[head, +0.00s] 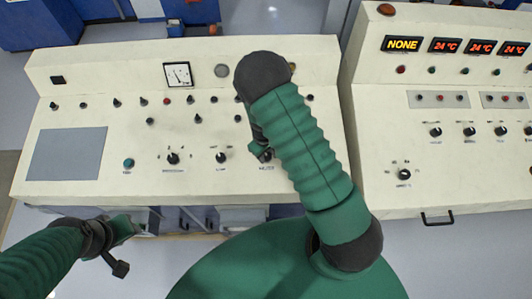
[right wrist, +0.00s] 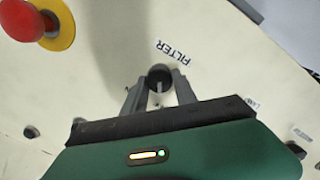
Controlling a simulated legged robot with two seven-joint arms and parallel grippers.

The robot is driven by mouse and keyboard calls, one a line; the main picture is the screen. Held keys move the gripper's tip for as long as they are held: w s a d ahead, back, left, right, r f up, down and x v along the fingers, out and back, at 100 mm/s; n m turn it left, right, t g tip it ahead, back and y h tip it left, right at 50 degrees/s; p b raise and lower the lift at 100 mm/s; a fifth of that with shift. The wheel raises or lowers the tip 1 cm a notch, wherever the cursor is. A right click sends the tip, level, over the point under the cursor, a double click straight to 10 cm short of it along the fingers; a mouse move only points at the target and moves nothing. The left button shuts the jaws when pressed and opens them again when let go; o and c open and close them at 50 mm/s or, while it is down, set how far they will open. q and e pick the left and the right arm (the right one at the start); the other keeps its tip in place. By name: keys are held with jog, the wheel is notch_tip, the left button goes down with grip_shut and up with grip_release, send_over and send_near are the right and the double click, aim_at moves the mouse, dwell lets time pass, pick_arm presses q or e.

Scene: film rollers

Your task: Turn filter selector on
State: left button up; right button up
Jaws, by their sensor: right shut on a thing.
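The filter selector (right wrist: 159,76) is a dark round knob with a light pointer line. The printed word FILTER appears upside down beside it in the right wrist view. My right gripper (right wrist: 160,92) has its two grey fingers on either side of the knob, shut on it. In the head view my right gripper (head: 262,152) is at the right part of the left console's front row, and my arm hides much of that spot. My left gripper (head: 122,230) hangs low at the left, in front of the console and away from it; its fingers are unclear.
The left console (head: 80,75) carries several small knobs, a dial gauge (head: 178,75) and a grey panel (head: 68,153). A red button on a yellow ring (right wrist: 22,18) sits near the filter selector. The right console (head: 440,190) has lit displays and a handle.

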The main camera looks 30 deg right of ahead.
grip_shut()
jog(key=shift+m, duration=1.2)
jog(key=m+b, duration=0.1)
jog(key=m, duration=0.2)
jog(key=shift+d, duration=0.1)
jog(key=m, duration=0.6)
jog(key=shift+s+m+y+b, duration=0.1)
jog(key=shift+m+y+b, duration=0.2)
jog(key=shift+y+b, duration=0.1)
